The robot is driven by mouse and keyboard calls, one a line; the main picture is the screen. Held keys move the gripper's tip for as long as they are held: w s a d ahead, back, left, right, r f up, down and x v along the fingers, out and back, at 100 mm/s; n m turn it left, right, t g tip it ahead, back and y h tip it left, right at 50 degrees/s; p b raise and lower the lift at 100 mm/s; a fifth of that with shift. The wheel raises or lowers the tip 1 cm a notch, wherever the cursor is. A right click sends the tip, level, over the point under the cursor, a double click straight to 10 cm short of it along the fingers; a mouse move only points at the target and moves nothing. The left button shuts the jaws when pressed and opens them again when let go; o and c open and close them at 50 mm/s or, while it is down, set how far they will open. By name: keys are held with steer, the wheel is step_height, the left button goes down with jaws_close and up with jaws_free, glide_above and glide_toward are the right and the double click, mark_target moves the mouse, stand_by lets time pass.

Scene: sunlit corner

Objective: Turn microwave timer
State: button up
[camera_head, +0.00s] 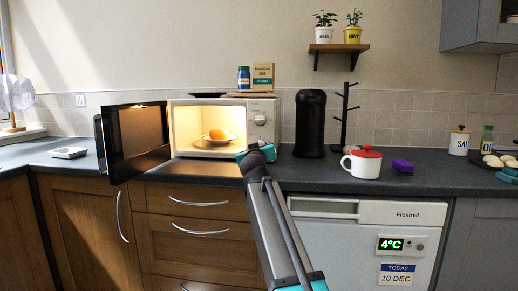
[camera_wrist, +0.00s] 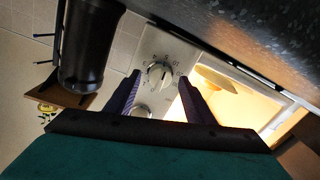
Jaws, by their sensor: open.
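The white microwave (camera_head: 222,104) stands on the counter with its dark door (camera_head: 137,141) swung open to the left. Its lit cavity holds an orange, rounded item (camera_head: 216,134) on a plate. The control panel at its right has a round dial (camera_head: 260,119). In the wrist view, which is turned over, a dial with numbers around it (camera_wrist: 158,74) lies between my spread fingers, with a second knob (camera_wrist: 142,110) partly hidden below it. My gripper (camera_wrist: 160,82) is open and empty, pointing at the panel; contact cannot be told. In the head view my arm hides the panel's lower part.
A black cylinder (camera_head: 310,123) and a dark mug stand (camera_head: 343,118) stand right of the microwave.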

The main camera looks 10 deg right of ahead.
steer(key=p+v, duration=0.2)
steer(key=v, duration=1)
steer(key=shift+s+p, duration=0.3)
steer(key=shift+s, duration=0.1)
stand_by(0.6)
